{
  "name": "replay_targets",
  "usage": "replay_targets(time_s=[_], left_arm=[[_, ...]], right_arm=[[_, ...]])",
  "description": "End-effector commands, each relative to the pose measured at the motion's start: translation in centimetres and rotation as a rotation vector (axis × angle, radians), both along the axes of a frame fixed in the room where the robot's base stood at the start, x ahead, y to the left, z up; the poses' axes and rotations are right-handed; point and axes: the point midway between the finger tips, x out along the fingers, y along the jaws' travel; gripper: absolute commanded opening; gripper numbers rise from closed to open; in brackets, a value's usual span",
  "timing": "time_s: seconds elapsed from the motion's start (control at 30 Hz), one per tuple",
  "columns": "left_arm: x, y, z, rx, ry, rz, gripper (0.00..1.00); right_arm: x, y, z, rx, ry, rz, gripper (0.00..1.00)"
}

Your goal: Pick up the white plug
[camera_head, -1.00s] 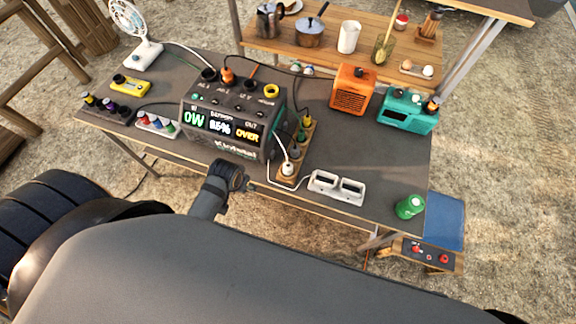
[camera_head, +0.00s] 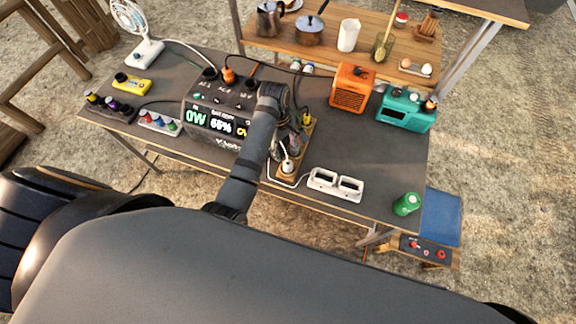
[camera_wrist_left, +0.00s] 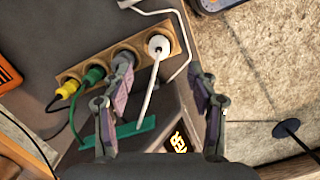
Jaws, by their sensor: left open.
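The white plug (camera_head: 287,166) sits at the near end of a wooden socket strip (camera_head: 279,177) on the dark table. In the left wrist view the round white plug (camera_wrist_left: 158,43) is in the strip's end hole, with a white cord running from it. My left gripper (camera_head: 292,142) is above the strip, partly over the other plugs. In the wrist view my left gripper (camera_wrist_left: 160,78) is open and empty, its fingers either side of the white cord and pointing toward the white plug. I cannot tell its height above the plug. My right gripper is not in view.
A white double socket (camera_head: 335,184) lies to the right. The table's right front is mostly clear beside a green can (camera_head: 407,203).

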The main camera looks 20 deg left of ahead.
Motion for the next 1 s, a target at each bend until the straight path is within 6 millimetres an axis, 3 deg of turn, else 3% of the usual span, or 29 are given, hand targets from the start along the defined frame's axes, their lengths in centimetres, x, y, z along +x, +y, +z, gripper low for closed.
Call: replay_targets(time_s=[0.2, 0.47, 0.73, 1.0], left_arm=[[-0.3, -0.4, -3.6, 0.001, 0.004, -0.003, 0.59], [-0.4, -0.6, -5.0, 0.001, 0.001, -0.003, 0.59], [-0.2, -0.9, -9.1, 0.001, 0.003, -0.004, 0.59], [-0.2, -1.0, -10.0, 0.001, -0.001, -0.003, 0.59]], right_arm=[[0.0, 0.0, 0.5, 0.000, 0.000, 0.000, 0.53], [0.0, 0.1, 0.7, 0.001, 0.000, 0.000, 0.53], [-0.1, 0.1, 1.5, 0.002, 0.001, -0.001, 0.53], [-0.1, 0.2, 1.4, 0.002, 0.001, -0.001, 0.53]])
